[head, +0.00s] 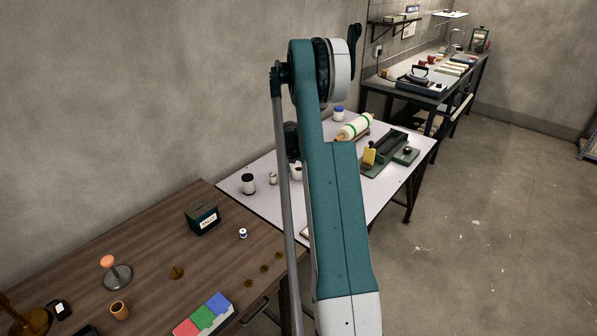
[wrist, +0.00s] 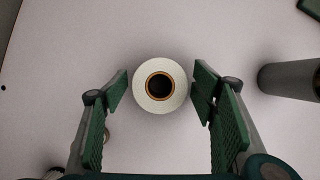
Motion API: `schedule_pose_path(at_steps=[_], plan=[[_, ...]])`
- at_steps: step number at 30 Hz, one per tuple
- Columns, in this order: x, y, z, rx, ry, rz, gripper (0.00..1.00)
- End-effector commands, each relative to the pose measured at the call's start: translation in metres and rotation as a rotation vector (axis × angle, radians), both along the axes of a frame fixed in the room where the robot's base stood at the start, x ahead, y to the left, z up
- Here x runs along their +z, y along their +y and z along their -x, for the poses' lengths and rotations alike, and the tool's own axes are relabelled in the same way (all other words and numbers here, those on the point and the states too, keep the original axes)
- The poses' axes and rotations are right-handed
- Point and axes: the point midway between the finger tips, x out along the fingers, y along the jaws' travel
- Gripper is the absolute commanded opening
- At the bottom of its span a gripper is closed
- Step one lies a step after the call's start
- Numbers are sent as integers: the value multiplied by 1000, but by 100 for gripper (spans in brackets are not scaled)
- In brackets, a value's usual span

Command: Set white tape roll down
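The white tape roll (wrist: 160,104), a white ring around a brown core with a dark hole, is seen end-on in the wrist view over the pale table top. My gripper (wrist: 162,88) has its two green ribbed fingers spread on either side of the roll. A gap shows between each fingertip and the roll, so the gripper is open and not touching it. In the head view my arm hides the gripper, and I cannot tell for sure which object there is the roll.
In the wrist view a dark cylinder (wrist: 288,79) lies to the right. In the head view the white table (head: 238,174) holds a dark jar with a white lid (head: 248,184), a white roll with green bands (head: 355,127) and a green tray (head: 385,155). A brown wooden table (head: 150,245) adjoins it.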

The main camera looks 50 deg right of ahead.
Motion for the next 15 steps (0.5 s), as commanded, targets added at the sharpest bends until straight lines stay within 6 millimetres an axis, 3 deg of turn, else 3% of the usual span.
schedule_pose_path(at_steps=[15], plan=[[14, 4, 2, 0, 0, 0, 58]])
